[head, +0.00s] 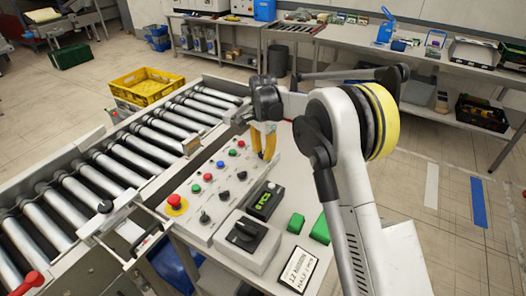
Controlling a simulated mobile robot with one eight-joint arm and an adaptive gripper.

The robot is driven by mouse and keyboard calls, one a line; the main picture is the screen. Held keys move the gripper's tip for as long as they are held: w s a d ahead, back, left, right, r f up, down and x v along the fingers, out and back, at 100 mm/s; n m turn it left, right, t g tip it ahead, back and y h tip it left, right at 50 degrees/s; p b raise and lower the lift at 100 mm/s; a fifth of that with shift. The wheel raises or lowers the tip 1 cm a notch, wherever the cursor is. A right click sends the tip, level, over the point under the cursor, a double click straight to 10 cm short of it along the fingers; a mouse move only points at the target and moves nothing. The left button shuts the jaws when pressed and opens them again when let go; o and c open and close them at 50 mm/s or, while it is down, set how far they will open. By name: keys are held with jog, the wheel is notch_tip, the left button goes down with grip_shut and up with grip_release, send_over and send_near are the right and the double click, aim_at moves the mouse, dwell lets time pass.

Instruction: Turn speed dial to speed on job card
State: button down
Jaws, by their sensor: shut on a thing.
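My gripper (268,157), with yellow fingers, points down at the far right end of the grey control panel (187,215). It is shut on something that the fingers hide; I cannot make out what. A black display box (263,203) with green characters, too small to read surely, stands on the panel's right side with a small knob at its far end. I cannot tell which knob is the speed dial. The job card (297,271) lies at the front; its print looks like "HALF" on the lower line.
A red emergency button (175,203) on yellow and several small coloured buttons and black switches sit on the panel. Green blocks (296,223) lie to the right. The roller conveyor (125,153) runs along the left, with a yellow crate (147,86) beyond it.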

jog(key=n+p, duration=0.1)
jog(key=n, duration=1.3)
jog(key=shift+n, duration=0.3)
jog(key=n, duration=0.3)
jog(key=shift+n+p, duration=0.3)
jog(key=n, duration=0.3)
jog(key=shift+n, duration=0.3)
jog(key=n, duration=0.6)
jog(key=shift+n, duration=0.3)
